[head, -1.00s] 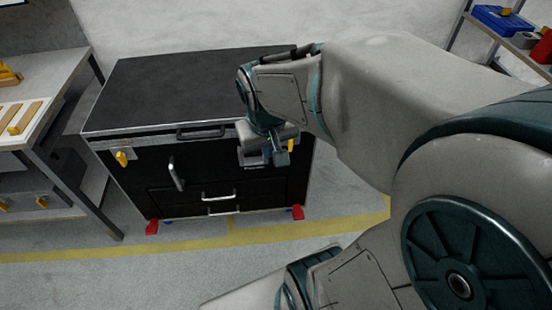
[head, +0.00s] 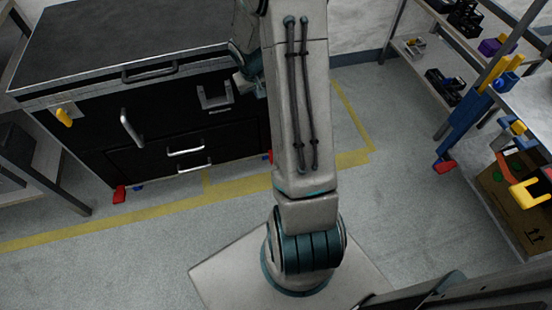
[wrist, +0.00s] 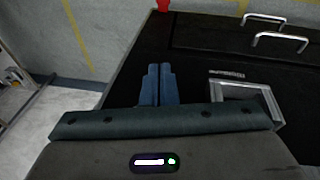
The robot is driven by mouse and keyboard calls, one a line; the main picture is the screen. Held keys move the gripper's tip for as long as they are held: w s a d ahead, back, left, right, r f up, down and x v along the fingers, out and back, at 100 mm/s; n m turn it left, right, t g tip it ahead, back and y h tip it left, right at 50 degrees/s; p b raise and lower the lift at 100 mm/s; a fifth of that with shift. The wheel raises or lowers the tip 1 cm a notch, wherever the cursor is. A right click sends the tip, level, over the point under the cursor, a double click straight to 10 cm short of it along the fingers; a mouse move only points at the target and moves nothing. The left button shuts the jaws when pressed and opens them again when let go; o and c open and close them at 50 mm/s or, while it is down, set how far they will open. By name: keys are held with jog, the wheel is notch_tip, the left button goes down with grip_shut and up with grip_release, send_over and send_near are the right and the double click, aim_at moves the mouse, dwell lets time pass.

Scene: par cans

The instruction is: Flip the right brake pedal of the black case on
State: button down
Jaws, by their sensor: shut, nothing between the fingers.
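The black case (head: 130,40) stands at the left in the head view, with its handled front toward me. Its left red brake pedal (head: 119,194) is at the bottom left corner. Its right red brake pedal (head: 269,157) shows only as a sliver beside my arm; the rest is hidden. In the wrist view, the right pedal shows as a small red patch (wrist: 162,5) at the top edge. My gripper (wrist: 157,70) is shut and empty in front of the case's right part, well apart from the pedal. My arm mostly hides the hand in the head view.
A grey recessed latch (wrist: 245,95) and silver handles (wrist: 280,40) are on the case front, close to my gripper. A workbench stands left; a shelf (head: 440,60) and a bench with a cardboard box (head: 515,205) stand right. Floor with yellow tape (head: 230,180) is clear before the case.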

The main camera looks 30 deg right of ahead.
jog(key=d+f+y+b, duration=0.1)
jog(key=d+f+b, duration=0.3)
jog(key=f, duration=1.1)
jog(key=w+d+f+m+b, duration=0.1)
jog(key=d+f+b, duration=0.2)
jog(key=f, duration=1.3)
jog(key=shift+d+y+b, duration=0.35)
jog(key=shift+y+b, duration=0.05)
jog(key=shift+b, duration=0.1)
jog(key=shift+f, duration=0.15)
jog(key=f+b, duration=0.1)
jog(key=f, duration=0.3)
jog(key=w+f+b, duration=0.1)
jog(key=f+b, duration=0.1)
jog(key=f, duration=0.2)
jog(key=f+b, duration=0.1)
jog(key=f, duration=0.3)
jog(key=shift+w+d+f, duration=0.15)
jog(key=shift+f, duration=0.05)
jog(key=shift+f+b, duration=0.35)
jog(key=shift+f, duration=0.25)
